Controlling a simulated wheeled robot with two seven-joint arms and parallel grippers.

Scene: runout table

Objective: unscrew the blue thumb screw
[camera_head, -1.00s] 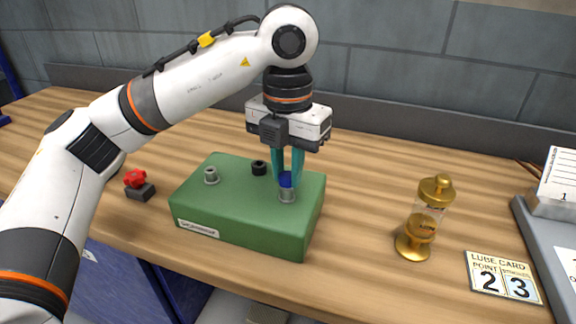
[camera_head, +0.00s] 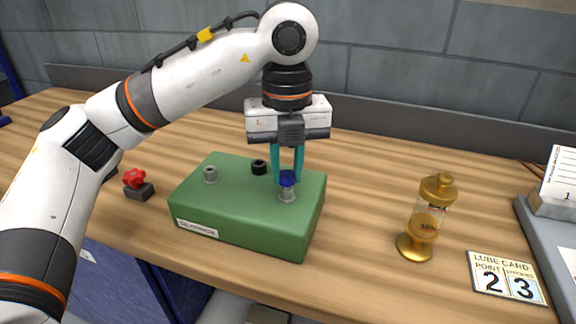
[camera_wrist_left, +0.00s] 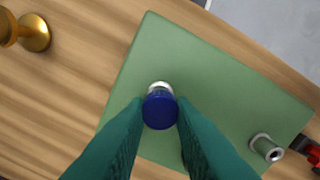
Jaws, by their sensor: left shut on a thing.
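The blue thumb screw (camera_head: 288,178) sits on top of a grey metal post at the right side of the green block (camera_head: 250,222). My left gripper (camera_head: 287,179) comes down from above with teal fingers and is shut on the blue screw. In the left wrist view the screw's round blue head (camera_wrist_left: 160,109) shows between the fingertips, with the pale post just beyond it. The fingers partly hide the screw's sides. My right gripper is not in view.
The block also carries a grey hollow post (camera_head: 210,174) and a black cap (camera_head: 259,167). A red knob on a dark base (camera_head: 137,184) is to the left.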

